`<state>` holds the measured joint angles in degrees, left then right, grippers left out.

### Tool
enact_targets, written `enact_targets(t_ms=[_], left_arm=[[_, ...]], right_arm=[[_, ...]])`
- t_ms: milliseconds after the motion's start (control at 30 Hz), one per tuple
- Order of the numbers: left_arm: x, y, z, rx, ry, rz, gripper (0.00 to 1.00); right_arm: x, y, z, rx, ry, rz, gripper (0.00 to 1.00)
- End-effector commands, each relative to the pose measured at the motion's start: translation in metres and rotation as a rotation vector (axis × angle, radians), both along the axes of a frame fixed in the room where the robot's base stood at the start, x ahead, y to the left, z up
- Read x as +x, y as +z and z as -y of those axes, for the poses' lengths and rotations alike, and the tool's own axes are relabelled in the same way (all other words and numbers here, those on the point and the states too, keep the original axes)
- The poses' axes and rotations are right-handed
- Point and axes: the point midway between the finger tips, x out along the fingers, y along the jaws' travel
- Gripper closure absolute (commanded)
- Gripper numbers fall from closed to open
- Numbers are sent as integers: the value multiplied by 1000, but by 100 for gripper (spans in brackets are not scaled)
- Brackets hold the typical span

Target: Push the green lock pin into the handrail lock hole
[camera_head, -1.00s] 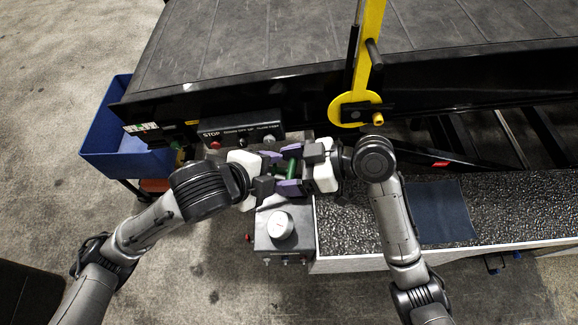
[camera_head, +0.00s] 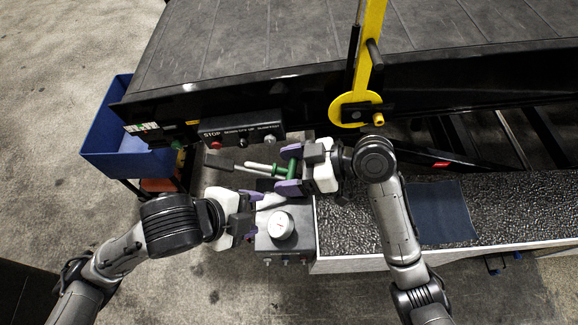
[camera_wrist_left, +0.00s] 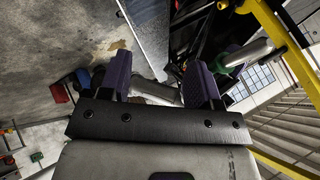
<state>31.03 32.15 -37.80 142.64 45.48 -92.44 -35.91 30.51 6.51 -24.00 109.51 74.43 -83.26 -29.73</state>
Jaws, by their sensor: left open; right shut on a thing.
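The green lock pin (camera_head: 291,170) has a green handle and a pale metal shaft (camera_head: 258,166) that points left. My right gripper (camera_head: 293,168) is shut on its green handle, in front of the control panel. My left gripper (camera_head: 260,212) is open and empty, below and left of the pin and apart from it. In the left wrist view its purple fingers (camera_wrist_left: 160,82) are spread, with the pin's shaft (camera_wrist_left: 248,53) beyond the right one. The yellow handrail (camera_head: 370,45) ends in a round yellow plate (camera_head: 345,104) with a dark bracket. I cannot make out the lock hole clearly.
A panel with a red STOP button (camera_head: 215,144) is behind the grippers. A grey box with a round white knob (camera_head: 282,226) stands just below them. A blue bin (camera_head: 115,135) is at the left. A textured step with a dark mat (camera_head: 443,212) lies right.

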Motion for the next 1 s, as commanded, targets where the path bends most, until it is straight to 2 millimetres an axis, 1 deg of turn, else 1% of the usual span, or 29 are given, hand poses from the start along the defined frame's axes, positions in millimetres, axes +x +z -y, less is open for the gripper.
enact_targets(t_ms=[33,100,167,200,367,400,500,600,667,767,833,933,1000], left_arm=[[-16,-23,6,-19,-7,-77,43],[-37,-49,12,-49,-6,-172,43],[-55,-67,17,-78,2,-250,43],[-67,-79,20,-100,9,-302,43],[-113,-117,28,-186,75,-493,43],[-124,-125,28,-205,102,-535,43],[-146,-146,26,-239,192,-624,43],[-164,-164,19,-253,294,-686,43],[-172,-174,13,-254,362,-715,43],[-184,-190,0,-244,493,-753,43],[-190,-202,-14,-228,610,-773,43],[-189,-214,-39,-201,795,-761,43],[-179,-217,-56,-188,904,-727,43]], right_arm=[[0,0,0,1,0,0,53],[0,0,0,1,0,0,53],[0,0,0,1,0,1,53],[0,0,0,1,0,0,53],[0,0,0,1,0,0,53],[0,0,0,1,0,0,53],[0,1,0,1,0,1,53],[0,0,0,1,0,0,53],[0,0,0,1,0,0,53],[0,1,0,1,0,0,53],[0,0,0,1,0,0,53],[0,0,0,1,0,0,53],[0,0,0,1,0,0,53]])
